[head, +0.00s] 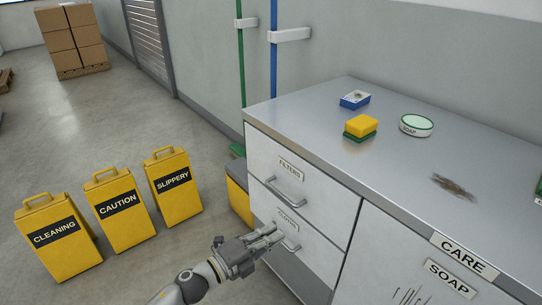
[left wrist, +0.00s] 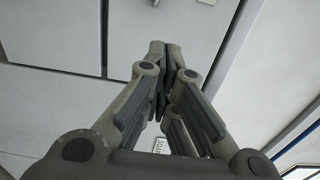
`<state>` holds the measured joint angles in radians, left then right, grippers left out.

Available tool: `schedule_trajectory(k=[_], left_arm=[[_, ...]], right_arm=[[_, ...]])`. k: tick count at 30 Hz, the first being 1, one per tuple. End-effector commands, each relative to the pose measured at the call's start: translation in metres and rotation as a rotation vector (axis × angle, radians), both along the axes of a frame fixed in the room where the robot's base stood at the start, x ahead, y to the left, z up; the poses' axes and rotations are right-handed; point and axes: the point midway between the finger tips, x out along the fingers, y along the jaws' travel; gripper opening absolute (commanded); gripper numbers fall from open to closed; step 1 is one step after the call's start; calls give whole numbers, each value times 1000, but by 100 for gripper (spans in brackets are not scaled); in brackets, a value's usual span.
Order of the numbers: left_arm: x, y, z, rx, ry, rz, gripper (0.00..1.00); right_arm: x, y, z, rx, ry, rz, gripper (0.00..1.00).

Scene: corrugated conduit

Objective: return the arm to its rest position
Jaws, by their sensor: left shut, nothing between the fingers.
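My left gripper (head: 268,237) shows at the lower middle of the head view, its arm coming in from the bottom left. It is shut and empty, in front of the drawer labelled CLOTHS (head: 287,221) and close to its handle (head: 290,243). I cannot tell whether it touches the handle. In the left wrist view the gripper's fingers (left wrist: 168,60) are together, with pale panels behind them. My right gripper is not in view.
The grey cabinet (head: 300,130) carries a yellow-green sponge (head: 360,127), a blue box (head: 355,100), a soap tin (head: 416,125) and a dark smear (head: 454,187). Yellow signs (head: 120,208) stand on the floor at left. The FILTERS drawer (head: 290,172) is closed. Open floor lies at far left.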

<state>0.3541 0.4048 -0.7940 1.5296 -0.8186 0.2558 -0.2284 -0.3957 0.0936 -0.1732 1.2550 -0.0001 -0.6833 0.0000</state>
Motion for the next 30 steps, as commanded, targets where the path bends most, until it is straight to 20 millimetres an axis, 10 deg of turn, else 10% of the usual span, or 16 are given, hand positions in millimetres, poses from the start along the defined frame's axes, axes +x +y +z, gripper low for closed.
schedule_trajectory(k=[5,14,21,30], left_arm=[[8,17,-23,-60,111,105,0],[-16,132,-190,-332,737,700,0],[-126,200,-321,-452,1185,1116,0],[-295,234,-413,-523,1620,1520,0]], right_arm=[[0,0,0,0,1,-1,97],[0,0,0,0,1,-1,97],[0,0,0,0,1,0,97],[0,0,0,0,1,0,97]])
